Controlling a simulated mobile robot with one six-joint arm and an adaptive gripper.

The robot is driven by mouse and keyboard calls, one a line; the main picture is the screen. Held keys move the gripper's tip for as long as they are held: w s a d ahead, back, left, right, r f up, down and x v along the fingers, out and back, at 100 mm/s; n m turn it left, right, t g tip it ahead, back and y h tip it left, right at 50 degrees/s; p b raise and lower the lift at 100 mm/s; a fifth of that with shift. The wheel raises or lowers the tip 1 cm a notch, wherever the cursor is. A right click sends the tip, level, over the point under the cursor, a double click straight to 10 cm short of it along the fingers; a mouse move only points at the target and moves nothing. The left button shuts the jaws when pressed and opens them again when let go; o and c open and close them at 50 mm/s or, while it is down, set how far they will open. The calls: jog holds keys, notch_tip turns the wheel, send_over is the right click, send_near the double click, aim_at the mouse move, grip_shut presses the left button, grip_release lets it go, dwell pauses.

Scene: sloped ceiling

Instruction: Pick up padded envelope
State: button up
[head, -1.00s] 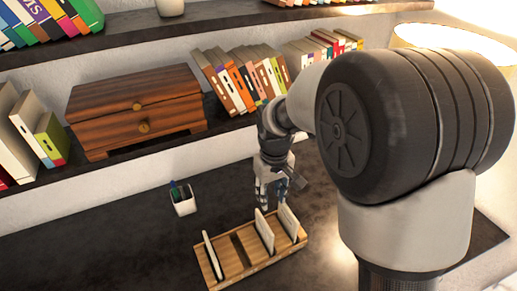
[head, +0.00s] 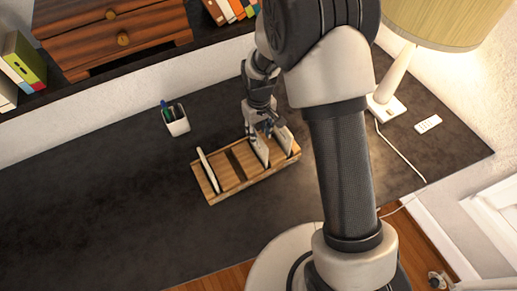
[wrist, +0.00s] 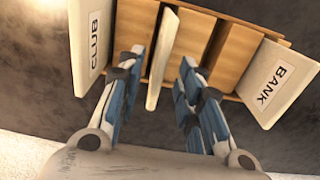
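A wooden slotted organizer (head: 232,182) stands on the dark desk with three upright flat pieces in it. In the wrist view, the left piece (wrist: 92,40) reads "CLUB" and the right piece (wrist: 272,85) reads "BANK". A cream, thin middle piece (wrist: 163,58) shows edge-on with no readable label; I cannot tell for certain which piece is the padded envelope. My gripper (wrist: 161,62) is open, its blue-grey fingers on either side of the middle piece, the left finger closer to it. In the head view, my gripper (head: 265,128) is at the organizer's right half, partly hiding the pieces.
A pen cup (head: 176,120) stands behind the organizer to the left. A lamp (head: 388,100) and a small white remote-like object (head: 428,124) are at the right. A shelf with a wooden drawer box (head: 115,35) overhangs the back. The left desk is clear.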

aim_at(259, 137)
notch_tip(259, 137, down, 5)
jog(key=shift+f+b, duration=0.15)
jog(key=shift+b, duration=0.4)
jog(key=shift+c, duration=0.2)
grip_shut()
